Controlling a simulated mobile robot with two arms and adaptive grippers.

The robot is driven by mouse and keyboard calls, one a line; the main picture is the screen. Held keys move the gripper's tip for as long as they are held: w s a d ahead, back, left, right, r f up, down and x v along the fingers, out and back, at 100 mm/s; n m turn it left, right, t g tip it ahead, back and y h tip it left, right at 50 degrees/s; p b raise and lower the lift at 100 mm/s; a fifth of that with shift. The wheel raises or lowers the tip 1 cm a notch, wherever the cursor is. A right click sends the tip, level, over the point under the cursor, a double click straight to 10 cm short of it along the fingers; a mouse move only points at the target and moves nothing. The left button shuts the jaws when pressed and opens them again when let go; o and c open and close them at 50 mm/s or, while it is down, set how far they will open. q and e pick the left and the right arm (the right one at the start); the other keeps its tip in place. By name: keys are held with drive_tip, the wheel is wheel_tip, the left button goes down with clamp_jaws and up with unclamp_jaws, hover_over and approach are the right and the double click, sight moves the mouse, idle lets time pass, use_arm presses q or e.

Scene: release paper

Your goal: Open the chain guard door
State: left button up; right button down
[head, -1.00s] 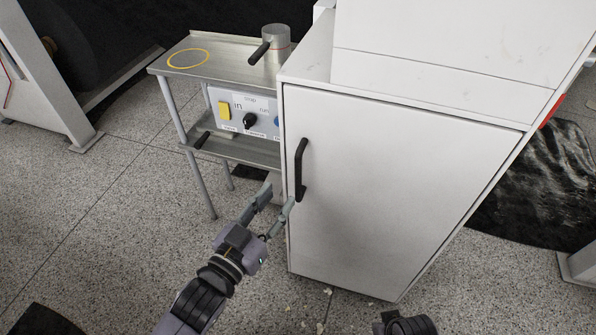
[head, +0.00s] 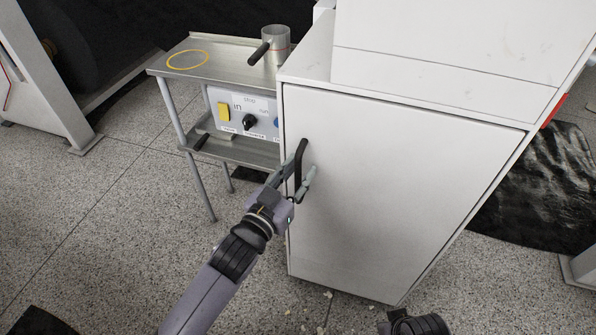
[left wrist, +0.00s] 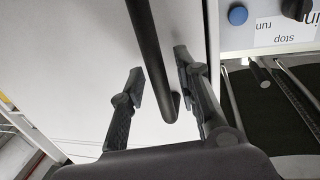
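The chain guard door (head: 390,190) is a white panel on the front of a white cabinet and looks shut. Its black bar handle (head: 301,160) stands upright near the door's left edge. My left gripper (head: 299,175) is at the handle's lower half, with one finger on each side of it. In the left wrist view the handle (left wrist: 150,55) runs between the two spread fingers (left wrist: 160,85), with gaps on both sides. My right gripper's fingers are not seen; only a dark part of that arm shows at the bottom edge.
A metal side table (head: 225,62) with a grey cup-like cylinder (head: 276,44) stands left of the cabinet. Below its top is a control panel (head: 243,118) with a yellow switch and a black knob. The speckled floor in front is mostly clear, with small scraps.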

use_arm(q)
clamp_jaws()
idle(0.6)
